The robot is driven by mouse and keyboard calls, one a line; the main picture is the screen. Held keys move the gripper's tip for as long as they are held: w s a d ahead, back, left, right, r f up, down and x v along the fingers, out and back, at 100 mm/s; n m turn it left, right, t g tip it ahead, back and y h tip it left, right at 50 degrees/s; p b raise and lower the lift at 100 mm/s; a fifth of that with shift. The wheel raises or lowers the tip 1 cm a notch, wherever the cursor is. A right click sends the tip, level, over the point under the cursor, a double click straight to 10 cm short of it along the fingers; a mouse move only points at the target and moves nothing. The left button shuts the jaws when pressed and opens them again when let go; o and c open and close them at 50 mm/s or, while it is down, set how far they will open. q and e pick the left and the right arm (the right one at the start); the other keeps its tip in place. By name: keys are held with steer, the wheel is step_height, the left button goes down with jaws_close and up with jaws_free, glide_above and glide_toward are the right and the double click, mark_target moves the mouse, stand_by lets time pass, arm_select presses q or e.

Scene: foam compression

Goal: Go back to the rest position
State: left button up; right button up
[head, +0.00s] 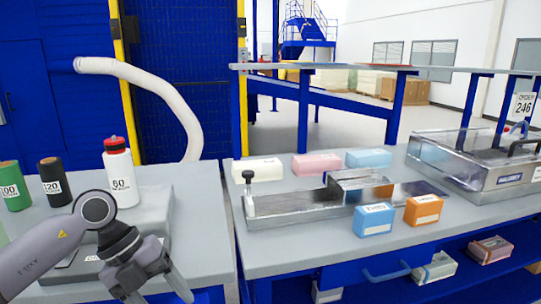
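My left arm comes in from the lower left, and its gripper (160,293) hangs at the bottom edge in front of the left table. Its two fingers are spread apart with nothing seen between them; the fingertips are partly cut off by the frame. My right gripper is not in view. White, pink and light blue foam blocks (316,164) lie in a row at the back of the right table (300,252). A metal press fixture (300,205) with a black knob lies in front of them. A blue box (374,219) and an orange box (423,209) stand before it.
On the left table (205,195) stand a white bottle marked 60 (120,178), a black one (55,183) and a green one (14,187); my arm partly hides a grey machine there. A clear-covered machine (470,160) stands at right. More boxes (435,268) lie on a lower shelf.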

arm_select(q)
steer(key=s+d+r+h, duration=0.1)
steer(key=s+d+h, duration=0.2)
steer(key=d+h, duration=0.35)
steer(key=s+d+r+h, duration=0.1)
steer(key=s+d+h, duration=0.2)
steer(key=d+h, duration=0.4)
steer(key=w+a+f+n+t+y, duration=0.1)
steer(key=a+f+n+t+y, duration=0.45)
steer(key=n+t, duration=0.5)
steer(key=w+a+f+n+t+y, duration=0.2)
steer(key=a+f+n+t+y, duration=0.45)
steer(key=n, duration=0.65)
steer(key=s+a+f+n+g+y, duration=0.2)
steer(key=s+f+n, duration=0.1)
steer(key=s+f, duration=0.3)
steer(key=s+a+f+n+g+y, duration=0.1)
steer(key=s+f+n+g+y, duration=0.2)
steer(key=s+f, duration=0.4)
step_height(320, 180, down, 3)
steer(key=shift+s+a, duration=0.25)
steer(key=shift+a, duration=0.15)
